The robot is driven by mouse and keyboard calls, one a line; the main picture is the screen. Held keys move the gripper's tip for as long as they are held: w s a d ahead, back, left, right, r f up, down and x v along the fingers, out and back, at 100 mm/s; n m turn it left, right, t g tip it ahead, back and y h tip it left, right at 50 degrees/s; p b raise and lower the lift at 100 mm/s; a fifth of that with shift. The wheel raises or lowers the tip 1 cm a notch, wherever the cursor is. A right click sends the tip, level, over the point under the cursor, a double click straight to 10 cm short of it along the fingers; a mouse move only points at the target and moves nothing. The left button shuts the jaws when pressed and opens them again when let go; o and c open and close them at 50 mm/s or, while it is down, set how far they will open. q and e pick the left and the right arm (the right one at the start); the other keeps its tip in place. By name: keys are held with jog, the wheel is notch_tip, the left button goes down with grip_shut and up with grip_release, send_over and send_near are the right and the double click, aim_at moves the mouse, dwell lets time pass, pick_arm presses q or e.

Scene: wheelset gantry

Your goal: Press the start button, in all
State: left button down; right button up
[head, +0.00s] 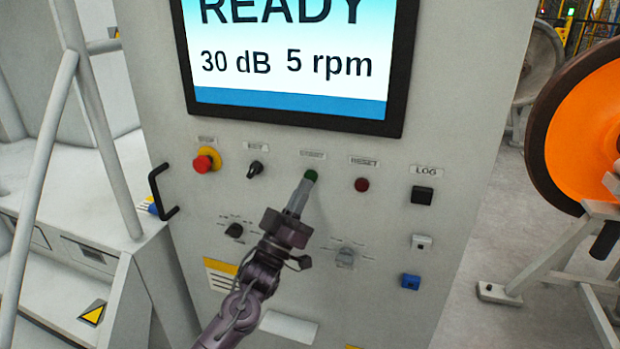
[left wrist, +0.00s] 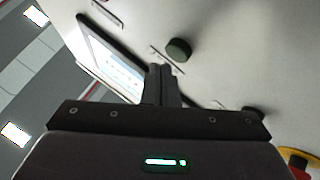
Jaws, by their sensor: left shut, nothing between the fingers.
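The green start button (head: 311,175) is on the light grey control panel (head: 300,210), under a small label below the screen. It also shows as a dark green round cap in the left wrist view (left wrist: 179,50). My left gripper (head: 304,184) is shut and empty, its fingertips just below the button in the head view. In the left wrist view the closed fingers (left wrist: 162,72) point at the panel close beside the button. A small gap shows there, and I cannot tell whether they touch it. My right gripper is not in view.
The screen (head: 290,99) reads READY, 30 dB, 5 rpm. A red emergency stop (head: 203,163), a black knob (head: 255,167) and a red reset button (head: 362,185) share the button's row. A black handle (head: 161,192) juts out at left. An orange wheel (head: 590,125) stands at right.

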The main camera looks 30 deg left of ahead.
pick_arm(q)
jog(key=shift+w, duration=0.1)
jog(key=shift+w+a+y, duration=0.1)
jog(key=shift+w+y, duration=0.2)
jog(key=shift+w+a+b, duration=0.15)
jog(key=shift+w+b, duration=0.15)
jog(key=shift+w, duration=0.1)
dwell(0.8)
jog(key=shift+s, duration=0.1)
jog(key=shift+s+d+p, duration=0.25)
jog(key=shift+s+p, duration=0.1)
jog(key=shift+s, duration=0.35)
jog(key=shift+s, duration=0.1)
jog(key=shift+s+d+p, duration=0.2)
jog(key=shift+s+p, duration=0.1)
jog(key=shift+s, duration=0.5)
jog(key=shift+s+d+p, duration=0.15)
jog(key=shift+s+p, duration=0.15)
jog(key=shift+s, duration=0.45)
jog(key=shift+s+d+p, duration=0.2)
jog(key=shift+s+p, duration=0.1)
jog(key=shift+s, duration=0.5)
